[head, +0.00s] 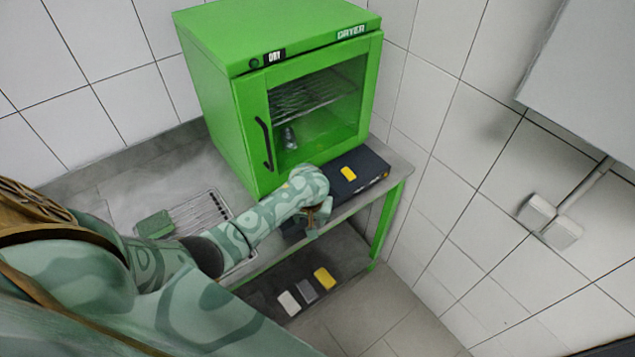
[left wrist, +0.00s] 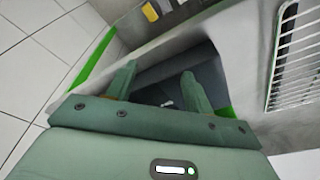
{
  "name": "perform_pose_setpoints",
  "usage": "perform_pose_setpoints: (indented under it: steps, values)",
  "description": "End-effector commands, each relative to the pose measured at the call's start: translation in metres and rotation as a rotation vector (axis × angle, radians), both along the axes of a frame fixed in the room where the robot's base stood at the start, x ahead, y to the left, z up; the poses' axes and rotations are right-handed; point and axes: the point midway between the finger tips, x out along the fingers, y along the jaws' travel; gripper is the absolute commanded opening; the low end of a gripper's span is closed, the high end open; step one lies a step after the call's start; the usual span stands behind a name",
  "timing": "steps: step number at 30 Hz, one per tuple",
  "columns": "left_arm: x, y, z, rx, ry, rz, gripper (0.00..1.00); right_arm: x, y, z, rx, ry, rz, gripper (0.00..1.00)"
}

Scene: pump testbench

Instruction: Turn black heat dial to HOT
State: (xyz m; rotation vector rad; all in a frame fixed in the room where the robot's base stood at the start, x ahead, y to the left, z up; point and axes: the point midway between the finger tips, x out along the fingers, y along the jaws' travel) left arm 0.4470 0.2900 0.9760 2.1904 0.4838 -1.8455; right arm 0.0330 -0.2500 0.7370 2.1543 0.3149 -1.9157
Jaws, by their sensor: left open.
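A dark flat box (head: 372,168) with a yellow label lies on the bench in front of the green dryer, partly hidden by my left arm. My left gripper (head: 318,222) is over the near part of this box, pointing down. In the left wrist view my left gripper (left wrist: 158,82) is open, with a dark surface (left wrist: 160,72) behind and between its fingers. A small white mark shows low between the fingers; I cannot tell whether it belongs to the heat dial. No dial or HOT marking can be made out. My right gripper is not in view.
The green dryer (head: 242,115) with a black handle stands behind the box. A wire rack (head: 205,215) and a green block (head: 154,224) are to the left. White, grey and yellow blocks (head: 324,279) lie below the bench's front edge. Tiled wall at right.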

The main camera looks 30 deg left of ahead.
Motion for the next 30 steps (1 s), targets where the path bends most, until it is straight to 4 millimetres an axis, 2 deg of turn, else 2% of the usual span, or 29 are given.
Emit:
perform_pose_setpoints:
  steps: [1,5,9,12,15,17,20,30]
  values:
    - [0.014,0.005,0.015,-0.012,0.004,0.061,0.52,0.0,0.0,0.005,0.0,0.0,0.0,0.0]
    - [0.049,0.022,0.057,-0.054,0.035,0.282,0.52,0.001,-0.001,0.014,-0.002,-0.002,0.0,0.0]
    - [0.083,0.043,0.113,-0.107,0.072,0.554,0.52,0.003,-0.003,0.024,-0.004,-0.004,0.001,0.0]
    - [0.096,0.052,0.143,-0.139,0.093,0.697,0.52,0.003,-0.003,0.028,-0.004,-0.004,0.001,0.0]
    - [0.101,0.056,0.153,-0.151,0.105,0.762,0.52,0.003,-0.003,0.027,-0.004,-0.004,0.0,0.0]
    - [0.101,0.056,0.15,-0.153,0.106,0.775,0.52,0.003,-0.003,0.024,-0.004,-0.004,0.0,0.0]
    - [0.101,0.056,0.133,-0.153,0.107,0.774,0.52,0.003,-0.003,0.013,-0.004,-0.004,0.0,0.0]
    - [0.101,0.055,0.043,-0.152,0.107,0.772,0.52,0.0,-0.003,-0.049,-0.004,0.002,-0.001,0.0]
